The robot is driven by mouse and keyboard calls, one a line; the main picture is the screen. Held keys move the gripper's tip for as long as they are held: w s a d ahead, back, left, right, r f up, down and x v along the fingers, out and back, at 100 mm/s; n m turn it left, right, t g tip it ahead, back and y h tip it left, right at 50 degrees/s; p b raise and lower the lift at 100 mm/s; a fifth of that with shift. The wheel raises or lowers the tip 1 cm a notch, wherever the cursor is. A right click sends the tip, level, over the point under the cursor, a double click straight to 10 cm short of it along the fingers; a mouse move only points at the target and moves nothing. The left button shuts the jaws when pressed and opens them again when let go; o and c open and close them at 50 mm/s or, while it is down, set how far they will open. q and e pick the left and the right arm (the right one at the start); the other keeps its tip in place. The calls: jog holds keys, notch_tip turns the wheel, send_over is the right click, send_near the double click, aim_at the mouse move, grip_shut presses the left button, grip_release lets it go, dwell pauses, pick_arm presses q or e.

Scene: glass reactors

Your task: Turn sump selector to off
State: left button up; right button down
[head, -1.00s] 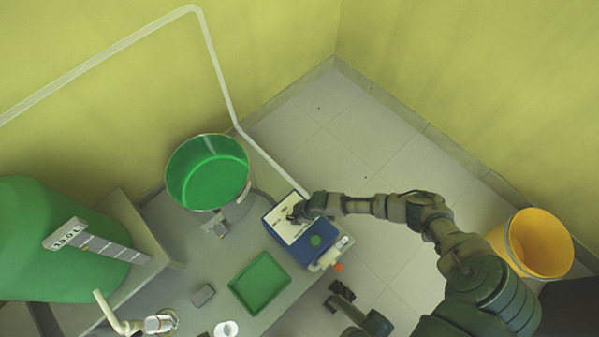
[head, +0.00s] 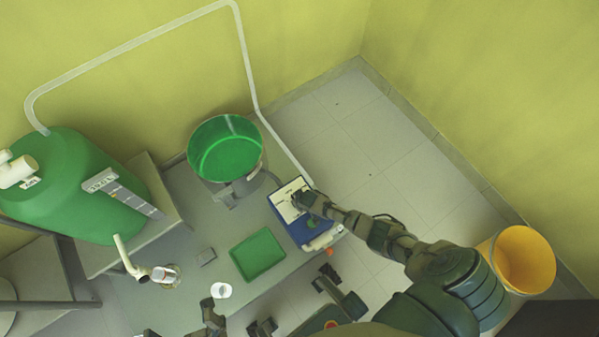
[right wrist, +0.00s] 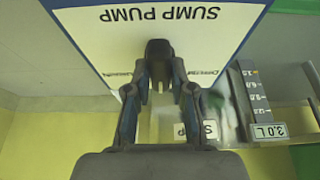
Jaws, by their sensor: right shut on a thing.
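The black selector knob (right wrist: 158,60) sticks out from the panel in the right wrist view. My right gripper (head: 298,201) is at the panel; its fingers (right wrist: 159,88) are shut on the knob from both sides. Dark arm parts show at the bottom edge; I cannot make out my left gripper's jaws there.
A green bucket (head: 226,148) stands behind and left of the box. A green tank (head: 75,185) is at left. A yellow bin (head: 526,260) stands at right. The floor behind the box is clear.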

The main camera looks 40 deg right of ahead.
jog(key=shift+w+r, duration=0.15)
jog(key=shift+w, duration=0.05)
dwell(0.3)
jog(key=c, duration=1.2)
grip_release()
jog(key=shift+o, duration=1)
jog(key=shift+s, duration=0.15)
jog(key=v, duration=1.1)
jog(key=shift+r, duration=0.3)
jog(key=shift+s, duration=0.15)
